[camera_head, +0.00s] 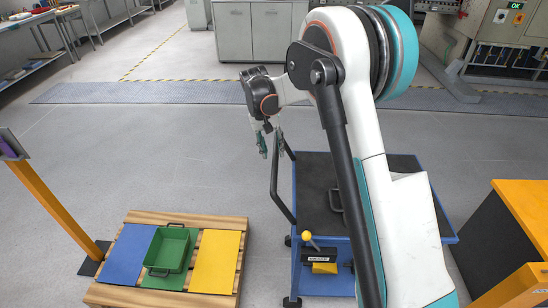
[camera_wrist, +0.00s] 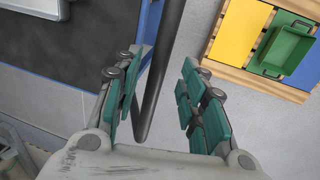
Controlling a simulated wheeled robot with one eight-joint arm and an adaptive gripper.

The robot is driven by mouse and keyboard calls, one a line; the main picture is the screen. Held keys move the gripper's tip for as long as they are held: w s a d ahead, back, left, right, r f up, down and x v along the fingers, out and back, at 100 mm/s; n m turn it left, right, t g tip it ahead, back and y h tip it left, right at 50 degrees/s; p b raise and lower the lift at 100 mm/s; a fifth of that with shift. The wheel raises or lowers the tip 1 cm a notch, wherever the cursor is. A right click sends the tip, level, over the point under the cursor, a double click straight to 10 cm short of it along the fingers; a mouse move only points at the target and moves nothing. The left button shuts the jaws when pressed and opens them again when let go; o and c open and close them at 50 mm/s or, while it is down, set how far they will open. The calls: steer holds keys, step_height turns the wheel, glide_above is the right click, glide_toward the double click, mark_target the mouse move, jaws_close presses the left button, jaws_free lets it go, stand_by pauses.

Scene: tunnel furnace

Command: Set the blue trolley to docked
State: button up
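The blue trolley (camera_head: 445,222) has a dark top and stands on small wheels behind my arm, which hides part of it. Its black bar handle (camera_head: 274,185) rises at its left side. A yellow-knobbed lever (camera_head: 306,236) and a black box with a yellow part are at its near side. My gripper (camera_head: 270,145) is beside the upper part of the handle. In the wrist view, my gripper (camera_wrist: 160,95) is open, and the handle (camera_wrist: 160,75) runs between its two fingers with gaps on both sides. The trolley top (camera_wrist: 75,50) is at upper left there.
A wooden pallet (camera_head: 232,225) at lower left holds blue and yellow panels and a green tray (camera_head: 168,250). A yellow post (camera_head: 55,210) stands left of it. A yellow-and-black block (camera_head: 515,225) is close right of the trolley. Floor beyond the pallet is clear.

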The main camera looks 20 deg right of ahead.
steer(key=shift+s+d+f+b, duration=0.1)
steer(key=shift+d+f+b, duration=0.05)
steer(key=shift+f, duration=0.55)
steer(key=shift+d+f+b, duration=0.1)
steer(key=shift+f+b, duration=0.05)
steer(key=shift+f, duration=0.55)
jaws_close()
steer(key=s+d, duration=0.4)
steer(key=d, duration=1)
steer(key=s+d+p, duration=0.1)
steer(key=s+d, duration=0.4)
steer(key=d, duration=0.9)
steer(key=s+d, duration=0.5)
steer(key=d, duration=1)
steer(key=shift+p, duration=0.35)
steer(key=shift+d+r, duration=0.1)
jaws_free()
steer(key=shift+d, duration=0.15)
